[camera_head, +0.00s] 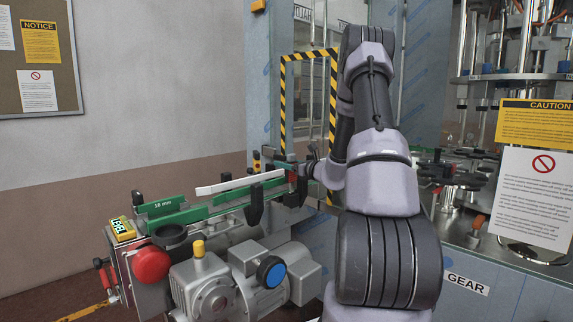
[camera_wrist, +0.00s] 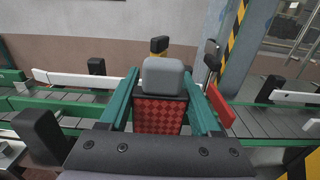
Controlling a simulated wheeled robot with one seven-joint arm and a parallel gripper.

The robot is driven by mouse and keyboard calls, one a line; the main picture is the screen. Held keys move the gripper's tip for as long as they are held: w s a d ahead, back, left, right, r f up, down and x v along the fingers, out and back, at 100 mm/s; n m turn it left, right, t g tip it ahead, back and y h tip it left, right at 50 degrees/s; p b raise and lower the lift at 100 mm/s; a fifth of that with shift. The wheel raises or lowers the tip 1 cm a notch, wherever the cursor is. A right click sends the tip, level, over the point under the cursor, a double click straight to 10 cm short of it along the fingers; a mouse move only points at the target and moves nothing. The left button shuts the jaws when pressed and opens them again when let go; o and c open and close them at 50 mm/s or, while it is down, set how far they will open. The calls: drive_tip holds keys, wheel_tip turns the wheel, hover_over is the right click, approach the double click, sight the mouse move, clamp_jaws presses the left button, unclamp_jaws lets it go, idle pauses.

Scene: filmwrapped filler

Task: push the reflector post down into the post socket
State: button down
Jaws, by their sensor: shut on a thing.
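In the wrist view the reflector post, a grey rounded block (camera_wrist: 163,76) above a red checkered face (camera_wrist: 158,115), sits between the two teal fingers of my gripper (camera_wrist: 161,88). The fingers are closed on its sides. In the head view my gripper (camera_head: 298,176) is at the right part of the conveyor, beside the striped frame. The post is mostly hidden there by my arm and the rails. I cannot make out the post socket under the post, so I cannot tell how deep the post sits.
A conveyor with green sides (camera_head: 190,214) and a white guide rail (camera_head: 240,182) runs across. Dark upright brackets (camera_wrist: 38,135) stand along it. A red part (camera_wrist: 221,112) is close to the right finger. A motor (camera_head: 215,290) and red button (camera_head: 151,263) are in front.

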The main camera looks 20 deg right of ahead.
drive_tip(key=shift+f, duration=0.1)
unclamp_jaws()
